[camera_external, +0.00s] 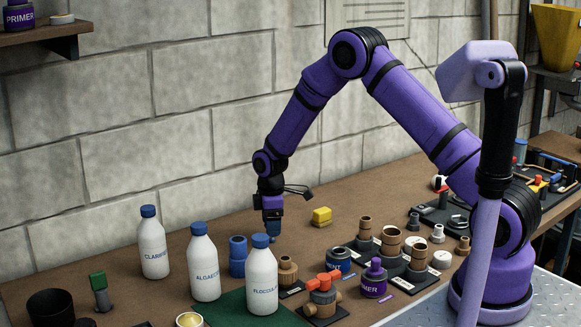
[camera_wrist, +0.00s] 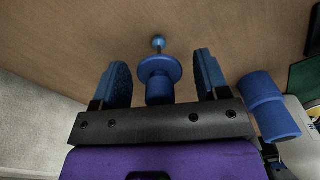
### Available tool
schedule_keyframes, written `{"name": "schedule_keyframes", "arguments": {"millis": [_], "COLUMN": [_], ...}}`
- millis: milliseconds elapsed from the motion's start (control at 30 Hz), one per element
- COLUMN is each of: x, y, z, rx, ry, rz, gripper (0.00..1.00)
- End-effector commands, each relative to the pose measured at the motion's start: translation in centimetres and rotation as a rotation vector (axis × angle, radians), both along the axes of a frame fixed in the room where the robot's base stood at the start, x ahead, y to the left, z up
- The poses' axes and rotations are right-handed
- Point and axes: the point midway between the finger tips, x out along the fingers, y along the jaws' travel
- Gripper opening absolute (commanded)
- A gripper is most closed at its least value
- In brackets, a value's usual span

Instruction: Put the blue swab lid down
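The blue swab lid (camera_wrist: 158,72) has a wide round collar, a short cap and a thin stem with a small knob. In the wrist view it sits between the two blue finger pads of my gripper (camera_wrist: 160,62). The pads stand apart, with a visible gap on each side of the lid, so my gripper looks open around it. In the external view my gripper (camera_external: 272,230) points down, low over the bench behind the bottles. The lid is hard to tell from the blue fingers there. I cannot tell whether the lid touches the bench.
A blue pipe fitting (camera_external: 237,256) stands left of my gripper; it also shows in the wrist view (camera_wrist: 268,105). White bottles (camera_external: 204,262) stand in front. A yellow block (camera_external: 321,216) lies to the right. Several fittings crowd the right front. The bench behind my gripper is clear.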

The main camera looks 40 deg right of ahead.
Motion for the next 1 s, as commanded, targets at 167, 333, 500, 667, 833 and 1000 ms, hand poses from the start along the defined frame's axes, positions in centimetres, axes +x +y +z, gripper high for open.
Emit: {"name": "schedule_keyframes", "arguments": {"millis": [167, 333, 500, 667, 833, 1000], "x": [0.0, 0.1, 0.1, 0.2, 0.2, 0.2], "y": [0.0, 0.0, 0.0, -0.1, -0.1, -0.1], "z": [0.2, 1.9, 5.3, 8.5, 10.9, 12.1], "rx": [0.0, 0.001, 0.002, 0.0, 0.0, 0.0], "ry": [0.0, -0.003, -0.003, -0.004, -0.002, 0.0], "rz": [0.0, 0.0, -0.001, -0.001, 0.0, 0.0], "gripper": [0.68, 0.68, 0.68, 0.68, 0.68, 0.68]}}
